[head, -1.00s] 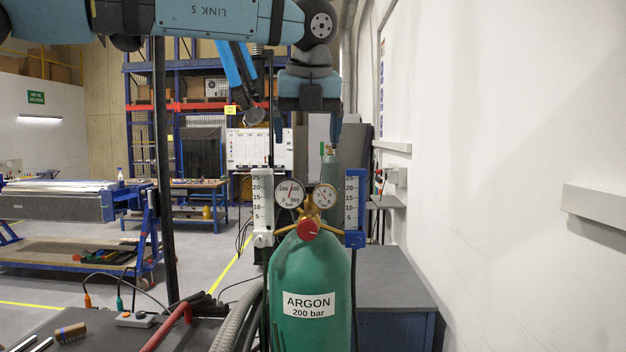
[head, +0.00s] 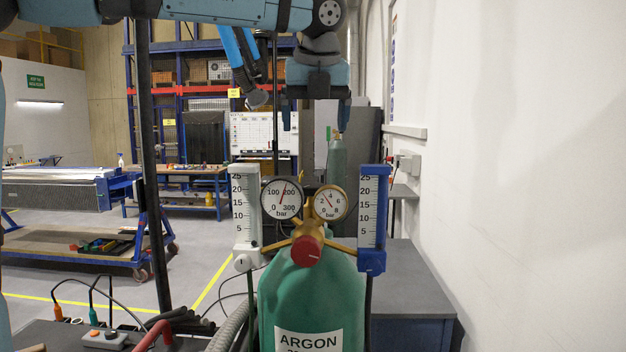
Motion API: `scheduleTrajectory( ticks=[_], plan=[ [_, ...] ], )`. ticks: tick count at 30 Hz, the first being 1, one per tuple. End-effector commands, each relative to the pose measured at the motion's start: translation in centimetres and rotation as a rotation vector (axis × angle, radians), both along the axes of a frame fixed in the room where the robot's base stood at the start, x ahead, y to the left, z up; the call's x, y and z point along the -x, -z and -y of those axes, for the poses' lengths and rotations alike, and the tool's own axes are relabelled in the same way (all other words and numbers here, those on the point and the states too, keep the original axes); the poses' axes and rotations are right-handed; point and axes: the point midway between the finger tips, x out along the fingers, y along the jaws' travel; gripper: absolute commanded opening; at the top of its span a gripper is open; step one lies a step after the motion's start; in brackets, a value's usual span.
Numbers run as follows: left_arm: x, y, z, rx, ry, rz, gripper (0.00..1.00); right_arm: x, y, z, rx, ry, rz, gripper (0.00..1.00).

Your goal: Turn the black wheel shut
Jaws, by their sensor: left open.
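The green argon cylinder (head: 312,290) stands upright in the middle of the head view, with a brass regulator on top. A red knob (head: 307,247) faces me at the regulator's front. I cannot make out a black wheel; the gauges and regulator may cover it. My left gripper (head: 317,119) points down above the two gauges, apart from them. Its fingers are spread with nothing between them. My right gripper is not in view.
Two round gauges (head: 282,198) sit between a white flow tube (head: 246,208) and a blue flow tube (head: 372,212). A grey-topped cabinet (head: 408,285) stands behind at right, beside the white wall (head: 520,180). A switch box (head: 104,338) and cables lie at lower left.

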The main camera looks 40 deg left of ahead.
Motion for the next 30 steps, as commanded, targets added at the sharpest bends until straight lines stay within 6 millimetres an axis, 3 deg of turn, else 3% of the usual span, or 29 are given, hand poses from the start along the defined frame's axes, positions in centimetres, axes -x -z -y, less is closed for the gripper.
scheduleTrajectory(
  ticks=[12, 18, 30],
  plan=[
    [-2.1, 7.6, -2.4, 0.001, 0.0, -0.005, 0.86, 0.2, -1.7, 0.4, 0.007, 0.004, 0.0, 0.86],
    [-2.9, 10.4, -3.3, 0.002, -0.001, -0.004, 0.86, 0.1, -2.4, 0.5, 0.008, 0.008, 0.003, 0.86],
    [-3.2, 11.9, -3.7, 0.002, 0.0, -0.001, 0.86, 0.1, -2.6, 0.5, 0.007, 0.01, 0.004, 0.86]
  ],
)
